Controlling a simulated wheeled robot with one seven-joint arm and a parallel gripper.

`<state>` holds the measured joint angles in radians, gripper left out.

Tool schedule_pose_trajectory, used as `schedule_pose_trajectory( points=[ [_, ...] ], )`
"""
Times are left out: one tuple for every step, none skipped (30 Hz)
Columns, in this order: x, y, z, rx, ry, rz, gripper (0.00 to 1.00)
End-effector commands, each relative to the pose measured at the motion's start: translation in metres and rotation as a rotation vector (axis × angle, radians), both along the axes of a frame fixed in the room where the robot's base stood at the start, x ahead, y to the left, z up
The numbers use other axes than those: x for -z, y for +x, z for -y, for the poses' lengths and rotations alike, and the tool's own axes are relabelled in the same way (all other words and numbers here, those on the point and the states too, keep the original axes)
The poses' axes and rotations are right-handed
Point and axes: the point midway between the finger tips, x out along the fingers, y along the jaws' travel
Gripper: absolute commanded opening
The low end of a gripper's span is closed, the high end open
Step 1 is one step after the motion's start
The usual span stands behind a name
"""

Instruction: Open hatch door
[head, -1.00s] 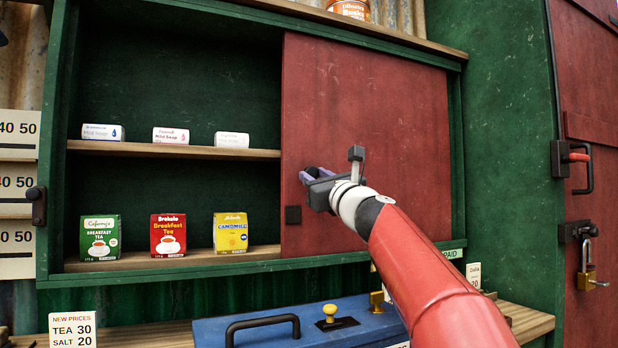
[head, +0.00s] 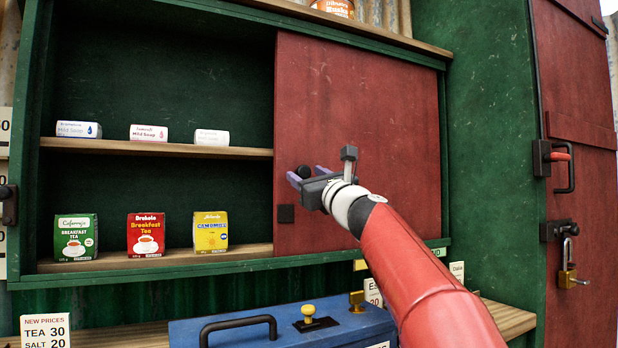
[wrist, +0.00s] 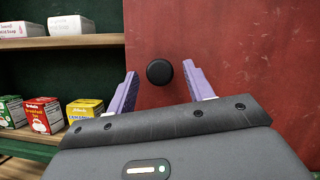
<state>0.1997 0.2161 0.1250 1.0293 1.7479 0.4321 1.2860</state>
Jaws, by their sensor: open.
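The red sliding hatch door (head: 380,100) covers the right part of the green cabinet; its left part stands open. My gripper (head: 300,175) is open at the knob. In the wrist view the knob (wrist: 160,72) lies between the purple fingertips (wrist: 160,80), apart from both. My arm hides part of the door's lower right.
Tea boxes (head: 146,236) and soap packs (head: 149,132) stand on the open shelves at left. A blue box (head: 237,330) with a handle is below. A red door (head: 582,210) with a padlock (head: 567,272) stands at right.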

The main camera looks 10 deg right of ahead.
Motion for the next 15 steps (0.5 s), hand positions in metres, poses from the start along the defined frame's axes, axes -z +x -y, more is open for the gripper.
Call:
schedule_pose_trajectory(
  points=[
    [0.000, 0.000, 0.000, 0.000, 0.000, 0.000, 0.52],
    [0.000, 0.000, 0.000, 0.000, 0.000, 0.001, 0.52],
    [0.000, -0.001, 0.000, 0.000, -0.001, 0.001, 0.52],
    [0.001, -0.002, 0.000, 0.000, -0.001, 0.001, 0.52],
    [0.002, -0.004, 0.001, 0.000, -0.001, 0.001, 0.52],
    [0.003, -0.007, 0.002, 0.000, -0.001, 0.003, 0.52],
    [0.006, -0.010, 0.004, 0.001, -0.001, 0.002, 0.52],
    [0.008, -0.014, 0.005, 0.001, -0.002, 0.002, 0.52],
    [0.011, -0.020, 0.008, 0.002, -0.002, 0.003, 0.52],
    [0.014, -0.024, 0.010, 0.003, -0.001, 0.002, 0.52],
    [0.016, -0.029, 0.011, 0.003, -0.001, 0.002, 0.52],
    [0.018, -0.036, 0.014, 0.001, -0.001, 0.002, 0.52],
    [0.020, -0.040, 0.016, 0.003, -0.001, 0.002, 0.52],
    [0.022, -0.044, 0.018, 0.003, -0.002, 0.001, 0.52],
    [0.024, -0.050, 0.020, 0.004, -0.001, 0.001, 0.52]
  ],
)
